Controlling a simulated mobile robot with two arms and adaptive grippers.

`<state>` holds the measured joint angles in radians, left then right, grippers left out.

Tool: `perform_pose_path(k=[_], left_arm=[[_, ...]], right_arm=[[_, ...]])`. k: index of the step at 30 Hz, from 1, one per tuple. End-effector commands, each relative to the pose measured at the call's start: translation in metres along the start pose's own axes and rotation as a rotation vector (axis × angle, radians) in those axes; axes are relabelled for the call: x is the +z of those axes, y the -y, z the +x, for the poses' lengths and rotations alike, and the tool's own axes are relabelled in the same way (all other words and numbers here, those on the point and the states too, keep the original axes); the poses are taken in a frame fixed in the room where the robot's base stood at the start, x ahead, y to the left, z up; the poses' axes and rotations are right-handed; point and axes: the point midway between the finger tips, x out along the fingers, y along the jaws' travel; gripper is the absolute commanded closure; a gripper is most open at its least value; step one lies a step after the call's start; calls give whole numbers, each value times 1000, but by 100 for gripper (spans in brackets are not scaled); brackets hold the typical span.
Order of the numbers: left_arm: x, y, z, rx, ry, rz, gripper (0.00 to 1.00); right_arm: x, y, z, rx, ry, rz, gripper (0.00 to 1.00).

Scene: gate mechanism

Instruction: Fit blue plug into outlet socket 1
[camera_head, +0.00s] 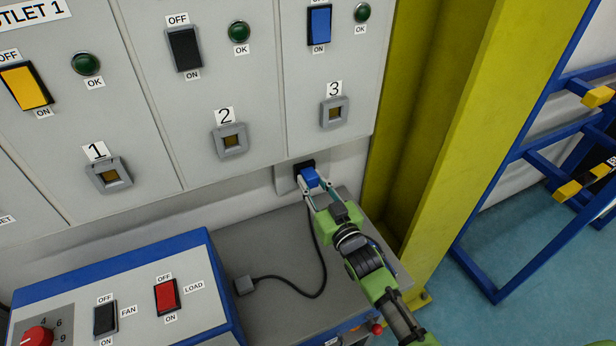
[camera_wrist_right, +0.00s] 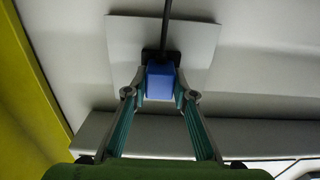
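The blue plug (camera_head: 310,177) sits at a dark socket in a pale wall plate (camera_head: 285,178) below the outlet panel. My right gripper (camera_head: 316,186) has one finger on each side of it. In the right wrist view the fingertips (camera_wrist_right: 161,86) appear to press on both sides of the blue plug (camera_wrist_right: 160,78). How deep the plug sits in the wall plate is hidden. Outlet socket 1 (camera_head: 109,175) is a grey square frame with an empty opening, under the label 1 at the left. My left gripper is not in view.
Sockets 2 (camera_head: 230,141) and 3 (camera_head: 334,112) look empty. A blue-edged control box (camera_head: 195,262) stands below socket 1. A yellow column (camera_head: 440,120) rises at the right.

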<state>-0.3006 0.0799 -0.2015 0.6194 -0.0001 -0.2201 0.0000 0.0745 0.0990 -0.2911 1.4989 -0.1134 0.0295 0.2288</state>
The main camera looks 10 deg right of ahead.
Motion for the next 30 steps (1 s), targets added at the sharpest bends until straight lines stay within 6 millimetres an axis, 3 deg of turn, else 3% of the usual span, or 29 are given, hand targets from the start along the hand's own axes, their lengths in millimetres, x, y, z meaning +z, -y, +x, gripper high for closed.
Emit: perform_pose_path(k=[23,30], left_arm=[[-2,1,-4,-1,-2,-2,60],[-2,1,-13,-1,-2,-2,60]], right_arm=[[0,2,-7,-3,0,2,98],[-1,2,-19,-2,1,1,98]])
